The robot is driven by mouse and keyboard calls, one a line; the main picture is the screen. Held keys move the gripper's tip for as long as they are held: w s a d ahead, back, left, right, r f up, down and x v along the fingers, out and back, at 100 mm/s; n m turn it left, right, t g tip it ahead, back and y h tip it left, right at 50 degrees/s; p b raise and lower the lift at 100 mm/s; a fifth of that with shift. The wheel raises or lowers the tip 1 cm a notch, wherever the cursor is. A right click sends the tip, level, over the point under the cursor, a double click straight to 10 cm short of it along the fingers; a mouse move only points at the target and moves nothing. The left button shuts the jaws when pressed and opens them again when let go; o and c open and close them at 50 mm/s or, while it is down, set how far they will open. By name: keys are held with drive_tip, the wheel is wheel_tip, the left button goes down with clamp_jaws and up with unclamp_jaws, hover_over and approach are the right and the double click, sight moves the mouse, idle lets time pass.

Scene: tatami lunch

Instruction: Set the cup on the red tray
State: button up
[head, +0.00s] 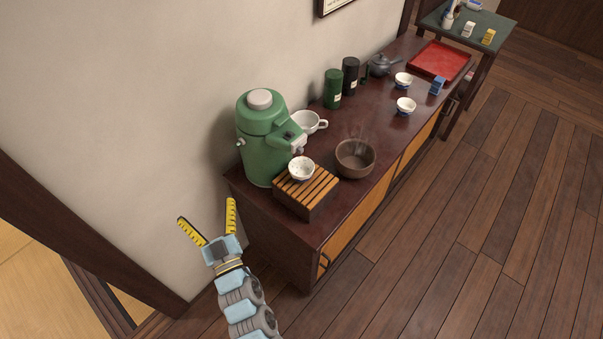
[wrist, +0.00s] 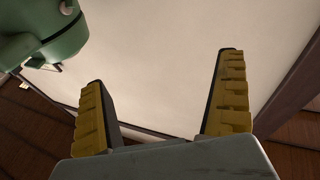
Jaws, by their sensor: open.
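A small white patterned cup (head: 301,169) stands on a slatted wooden stand (head: 306,190) at the near end of the dark cabinet, under the green dispenser's spout. Two similar white cups (head: 403,80) stand farther back on the cabinet, the second one (head: 405,106) nearer. The red tray (head: 440,60) lies at the cabinet's far end and looks empty. My gripper (head: 206,210) is open and empty, left of the cabinet's near end and well apart from the cups. In the wrist view its yellow fingers (wrist: 163,68) are spread, with only wall between them.
The green dispenser (head: 262,145) stands behind the stand. A steaming brown bowl (head: 355,158), a white handled cup (head: 308,122), two canisters (head: 333,88), a dark teapot (head: 380,66) and a blue item (head: 437,86) stand along the cabinet (head: 375,122). The wooden floor (head: 450,250) is clear.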

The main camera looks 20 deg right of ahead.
wheel_tip(320, 180, down, 2)
drive_tip(key=w+d+m+g+h, duration=0.1)
drive_tip(key=w+d+g+h, duration=0.1)
drive_tip(key=d+h, duration=0.1)
drive_tip(key=m+g+h+b, duration=0.2)
drive_tip(key=m+g+h, duration=0.6)
drive_tip(key=m, duration=0.1)
approach(297, 178)
drive_tip(key=x, duration=0.8)
drive_tip(key=shift+w+d+f+b, duration=0.1)
drive_tip(key=shift+w+d+b, duration=0.15)
drive_tip(key=shift+b, duration=0.1)
drive_tip(key=shift+b+x, duration=0.45)
drive_tip(key=shift+x, duration=2.15)
drive_tip(key=shift+s, duration=0.1)
drive_tip(key=c, duration=1.1)
